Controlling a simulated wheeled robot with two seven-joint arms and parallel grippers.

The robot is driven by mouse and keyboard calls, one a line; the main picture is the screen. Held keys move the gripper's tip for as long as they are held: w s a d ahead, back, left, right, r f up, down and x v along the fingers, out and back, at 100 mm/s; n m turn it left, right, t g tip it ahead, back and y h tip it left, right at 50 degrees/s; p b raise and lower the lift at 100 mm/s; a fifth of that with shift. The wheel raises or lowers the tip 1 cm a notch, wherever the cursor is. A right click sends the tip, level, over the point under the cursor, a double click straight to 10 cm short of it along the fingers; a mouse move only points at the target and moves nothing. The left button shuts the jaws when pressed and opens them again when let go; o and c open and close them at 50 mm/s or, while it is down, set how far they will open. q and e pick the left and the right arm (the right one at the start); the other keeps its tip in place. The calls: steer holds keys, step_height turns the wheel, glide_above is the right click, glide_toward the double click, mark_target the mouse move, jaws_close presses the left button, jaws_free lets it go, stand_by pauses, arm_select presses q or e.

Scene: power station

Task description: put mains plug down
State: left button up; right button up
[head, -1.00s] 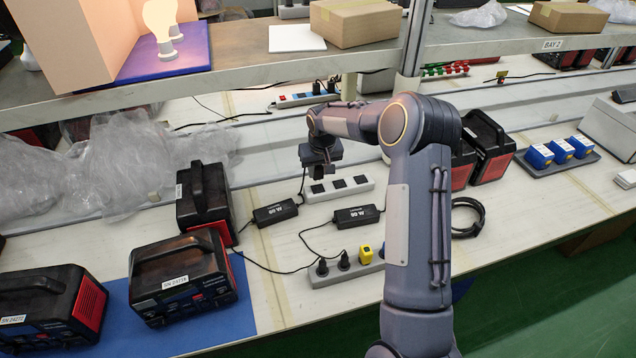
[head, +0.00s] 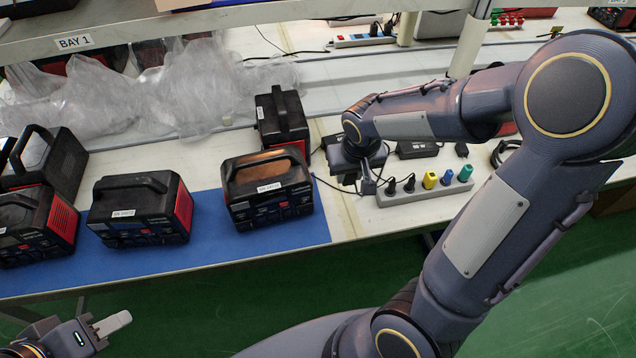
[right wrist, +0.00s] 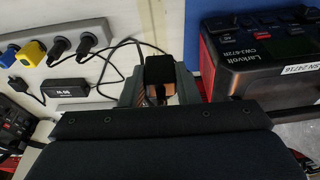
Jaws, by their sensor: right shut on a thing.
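The mains plug (right wrist: 158,72) is a black block with a cord running off it. My right gripper (right wrist: 158,95) is shut on it, a grey finger on either side. In the head view my right gripper (head: 366,183) is by the left end of the grey power strip (head: 398,199), between it and the nearest charger; the plug there is small and dark. The wrist view shows pale worktop under the plug, but I cannot tell whether it touches. My left gripper (head: 105,328) is low at the left, off the table; its opening is unclear.
The power strip holds two black plugs, a yellow one (head: 430,180), a blue one and a teal one. Several black-and-red chargers (head: 268,190) stand to the left, some on a blue mat (head: 215,255). Black adapters (right wrist: 65,87) and loose cords lie nearby.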

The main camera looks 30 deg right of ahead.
steer(key=shift+s+a+f, duration=0.1)
steer(key=shift+s+a, duration=0.2)
steer(key=shift+s, duration=0.05)
steer(key=shift+w+f, duration=0.2)
steer(key=shift+w, duration=0.1)
steer(key=w+d+f, duration=0.1)
steer(key=w+f, duration=0.2)
steer(key=w, duration=0.1)
steer(key=w+d+f+p, duration=0.1)
steer(key=w+f, duration=0.1)
steer(key=w, duration=0.2)
steer(key=w+d+f+p, duration=0.1)
steer(key=w+f, duration=0.2)
steer(key=shift+w+d+f, duration=0.25)
steer(key=shift+w+f, duration=0.05)
steer(key=shift+w, duration=0.1)
steer(key=p+x, duration=0.1)
steer(key=x, duration=0.3)
steer(key=shift+s+f, duration=0.1)
